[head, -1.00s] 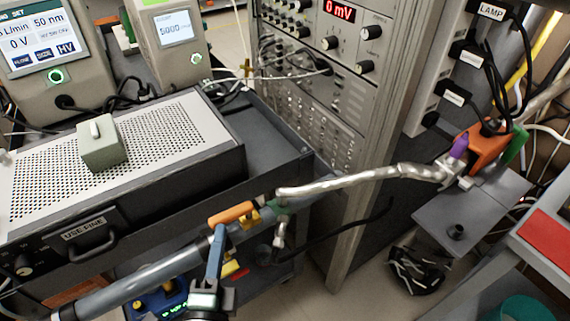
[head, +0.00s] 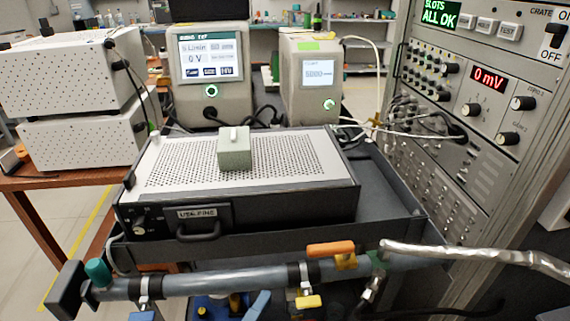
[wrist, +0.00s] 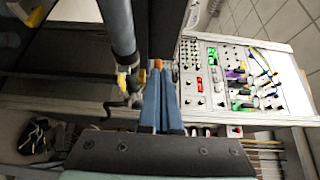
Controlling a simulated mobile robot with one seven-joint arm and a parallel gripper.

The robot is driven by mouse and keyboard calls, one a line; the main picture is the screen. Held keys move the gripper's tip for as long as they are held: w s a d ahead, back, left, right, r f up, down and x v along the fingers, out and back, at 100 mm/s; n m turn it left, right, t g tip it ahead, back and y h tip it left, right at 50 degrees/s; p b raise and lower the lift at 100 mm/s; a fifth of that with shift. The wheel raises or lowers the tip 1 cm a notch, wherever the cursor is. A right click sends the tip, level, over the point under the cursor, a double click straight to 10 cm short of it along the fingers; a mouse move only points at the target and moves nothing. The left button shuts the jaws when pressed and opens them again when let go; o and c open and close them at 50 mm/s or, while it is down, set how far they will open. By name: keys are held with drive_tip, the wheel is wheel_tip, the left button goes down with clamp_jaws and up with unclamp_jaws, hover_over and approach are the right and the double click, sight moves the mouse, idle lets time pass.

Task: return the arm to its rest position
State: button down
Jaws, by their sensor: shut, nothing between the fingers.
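My gripper (wrist: 159,100) shows in the wrist view as two blue fingers pressed together, shut with nothing held. The fingers point towards a pipe (wrist: 118,25) and a small orange handle (wrist: 158,64); whether they touch cannot be told. In the head view only a blue piece that looks like my gripper (head: 258,304) shows at the bottom edge, just below the grey-blue pipe (head: 200,284). The rest of my arm is out of the head view.
The pipe with its orange lever (head: 330,249) runs along the front of a cart carrying a perforated instrument (head: 280,190). White boxes (head: 70,75) stand on a table at left.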

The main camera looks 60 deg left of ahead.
drive_tip(key=shift+s, duration=0.4)
drive_tip(key=shift+w, duration=0.1)
idle(0.3)
